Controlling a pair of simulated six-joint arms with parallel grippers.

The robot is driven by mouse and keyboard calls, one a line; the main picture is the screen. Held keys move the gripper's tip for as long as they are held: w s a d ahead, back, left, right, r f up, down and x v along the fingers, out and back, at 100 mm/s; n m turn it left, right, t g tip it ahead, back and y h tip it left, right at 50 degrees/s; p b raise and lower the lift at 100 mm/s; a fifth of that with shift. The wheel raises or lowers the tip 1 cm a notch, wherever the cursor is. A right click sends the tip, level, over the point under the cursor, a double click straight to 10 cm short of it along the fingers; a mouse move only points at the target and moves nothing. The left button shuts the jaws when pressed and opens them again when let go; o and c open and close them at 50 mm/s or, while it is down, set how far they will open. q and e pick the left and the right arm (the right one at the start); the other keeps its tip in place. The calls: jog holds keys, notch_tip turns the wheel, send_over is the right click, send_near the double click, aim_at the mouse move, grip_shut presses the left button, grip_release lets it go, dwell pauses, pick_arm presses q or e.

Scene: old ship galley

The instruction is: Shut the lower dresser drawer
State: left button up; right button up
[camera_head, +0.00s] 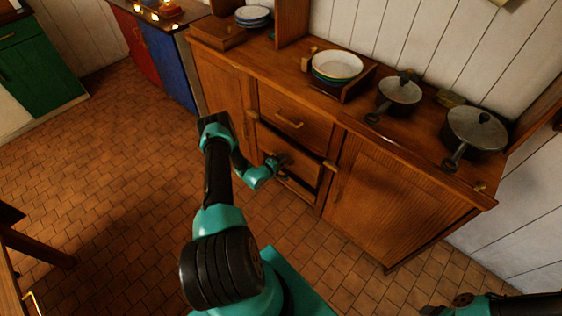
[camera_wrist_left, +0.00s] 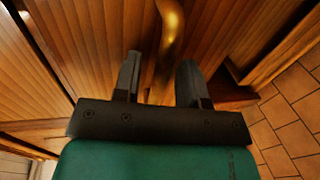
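The wooden dresser (camera_head: 390,195) has an upper drawer (camera_head: 305,131) with a brass handle (camera_head: 289,121), flush with its front. My left gripper (camera_head: 281,160) is at the drawer front. In the left wrist view its two fingers (camera_wrist_left: 157,82) are apart, with a brass handle (camera_wrist_left: 172,32) just beyond and between them; contact is unclear. My right gripper (camera_head: 436,310) is partly visible at the bottom edge.
Stacked plates (camera_head: 337,64), a small pan (camera_head: 399,91) and a larger pan (camera_head: 475,130) stand on the dresser top. Cupboard doors flank the drawers. The tiled floor (camera_head: 120,150) to the left is clear; a dark wooden table corner (camera_head: 35,245) is at lower left.

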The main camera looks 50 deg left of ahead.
pick_arm(q)
grip_shut()
dwell(0.3)
jog(key=shift+a, duration=0.1)
